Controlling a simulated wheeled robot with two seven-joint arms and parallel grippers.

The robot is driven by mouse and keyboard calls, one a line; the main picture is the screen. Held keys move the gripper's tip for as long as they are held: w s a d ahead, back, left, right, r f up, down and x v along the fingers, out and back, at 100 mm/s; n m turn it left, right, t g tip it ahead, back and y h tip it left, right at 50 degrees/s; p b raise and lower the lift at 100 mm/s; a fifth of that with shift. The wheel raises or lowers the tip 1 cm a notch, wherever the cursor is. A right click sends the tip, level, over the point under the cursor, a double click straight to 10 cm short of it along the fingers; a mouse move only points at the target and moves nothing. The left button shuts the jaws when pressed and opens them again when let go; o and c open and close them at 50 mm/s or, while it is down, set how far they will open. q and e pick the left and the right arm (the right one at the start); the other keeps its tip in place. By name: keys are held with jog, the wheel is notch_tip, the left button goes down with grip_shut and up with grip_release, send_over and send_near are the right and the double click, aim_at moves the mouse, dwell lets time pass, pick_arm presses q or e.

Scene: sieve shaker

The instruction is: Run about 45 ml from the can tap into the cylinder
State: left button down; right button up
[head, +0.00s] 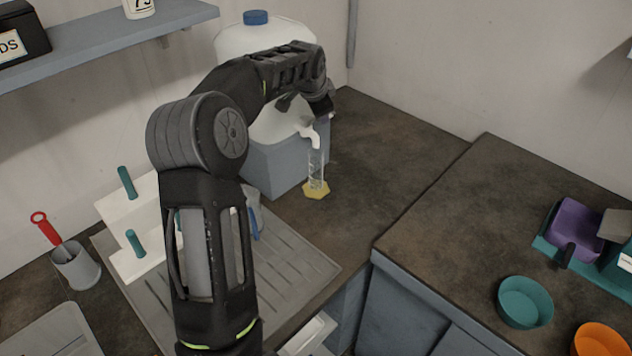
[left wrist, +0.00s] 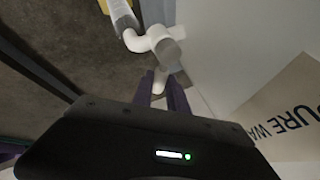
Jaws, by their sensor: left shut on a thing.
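The white can (head: 235,42) with a blue cap stands at the back, partly hidden by my left arm. Its white tap (head: 311,139) points down over the clear cylinder (head: 316,165), which stands upright on a yellow foot. In the left wrist view the tap (left wrist: 152,37) has its curved spout at the mouth of the cylinder (left wrist: 122,14). My left gripper (left wrist: 160,84) is shut on the tap's white handle. In the head view the left gripper (head: 318,104) is beside the can, above the tap. I cannot tell whether water runs or how full the cylinder is.
The can rests on a blue-grey block (head: 275,165). A grooved drainer (head: 300,265) and a white rack with teal pegs (head: 128,208) are in front. A grey cup with a red-handled tool (head: 77,267) is left. Teal (head: 525,302) and orange bowls (head: 600,340) are right.

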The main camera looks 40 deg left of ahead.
pick_arm(q)
jog(key=shift+w+a+n+y, duration=0.25)
jog(key=shift+n+y, duration=0.35)
jog(key=shift+n, duration=0.4)
jog(key=shift+a+n+g+b, duration=0.1)
jog(key=shift+n+g+b, duration=0.2)
jog(key=shift+n+b, duration=0.1)
jog(key=shift+a+n+g+y, duration=0.3)
jog(key=shift+n+y, duration=0.2)
jog(key=shift+n, duration=0.2)
jog(key=shift+d+r+m+h+p, duration=0.1)
jog(key=shift+m+h+p, duration=0.2)
jog(key=shift+m, duration=0.3)
jog(key=shift+d+m, duration=0.1)
jog(key=shift+m, duration=0.2)
